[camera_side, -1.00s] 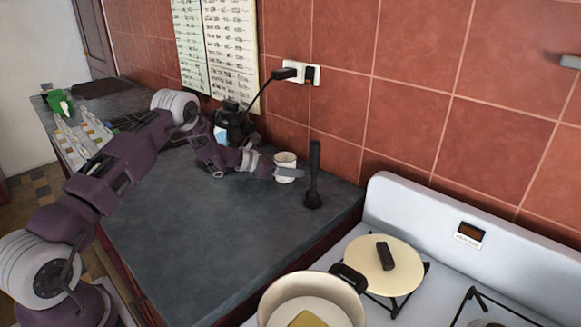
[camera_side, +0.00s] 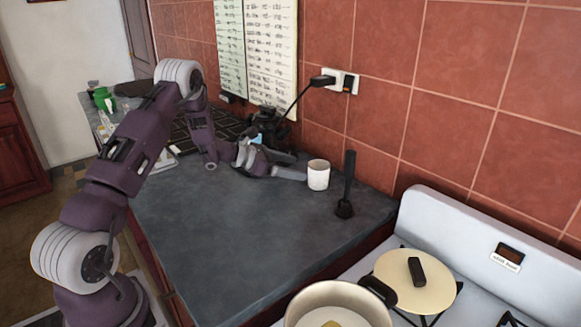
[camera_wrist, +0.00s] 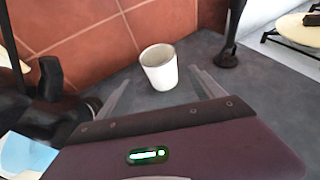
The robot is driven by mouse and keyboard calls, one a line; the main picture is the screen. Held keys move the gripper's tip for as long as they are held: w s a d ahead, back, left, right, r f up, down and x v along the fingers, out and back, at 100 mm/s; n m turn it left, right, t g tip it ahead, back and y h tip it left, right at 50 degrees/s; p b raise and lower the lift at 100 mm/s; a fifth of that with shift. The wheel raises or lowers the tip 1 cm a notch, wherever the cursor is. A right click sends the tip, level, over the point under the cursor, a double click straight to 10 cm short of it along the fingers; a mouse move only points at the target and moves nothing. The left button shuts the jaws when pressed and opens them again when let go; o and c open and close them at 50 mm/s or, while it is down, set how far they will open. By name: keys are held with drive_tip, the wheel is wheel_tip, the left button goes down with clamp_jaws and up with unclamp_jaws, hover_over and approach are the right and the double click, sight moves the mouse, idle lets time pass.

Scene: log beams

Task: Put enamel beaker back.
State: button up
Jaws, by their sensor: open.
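The white enamel beaker (camera_side: 318,175) stands upright on the dark grey counter (camera_side: 225,235), near the tiled wall. In the wrist view the beaker (camera_wrist: 159,68) is just beyond my fingertips, roughly centred between them. My gripper (camera_side: 297,171) is low over the counter to the left of the beaker, pointing right. In the wrist view my gripper (camera_wrist: 155,85) has its two fingers spread wide with nothing between them. In the side view one finger seems to reach near the beaker; I cannot tell whether it touches.
A dark upright tool (camera_side: 347,185) stands right of the beaker. A black appliance (camera_side: 268,125) with a cord to the wall socket (camera_side: 343,80) is behind my gripper. The counter's front is clear.

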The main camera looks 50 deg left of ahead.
drive_tip(key=shift+s+a+r, duration=0.15)
drive_tip(key=shift+s+r, duration=0.05)
drive_tip(key=shift+s, duration=0.15)
drive_tip(key=s+d+r+m+g+h, duration=0.2)
drive_tip(key=d+r+m+g+h, duration=0.15)
drive_tip(key=d+r+m, duration=0.6)
drive_tip(key=s+d+r+m+g, duration=0.2)
drive_tip(key=s+d+r+m, duration=0.25)
drive_tip(key=s+d, duration=0.35)
drive_tip(key=s+d+r+m+g, duration=0.2)
drive_tip(key=s+d+r+m, duration=0.25)
drive_tip(key=s+d, duration=0.4)
drive_tip(key=s+d+m+g+y, duration=0.25)
drive_tip(key=s+m+y, duration=0.4)
drive_tip(key=s, duration=0.65)
drive_tip(key=s+a+f+m+t+y, duration=0.1)
drive_tip(key=s+a+m+t+y, duration=0.1)
drive_tip(key=s+a+m, duration=0.3)
drive_tip(key=shift+s+f+m+t, duration=0.15)
drive_tip(key=shift+s+m+t, duration=0.5)
drive_tip(key=shift+s, duration=0.25)
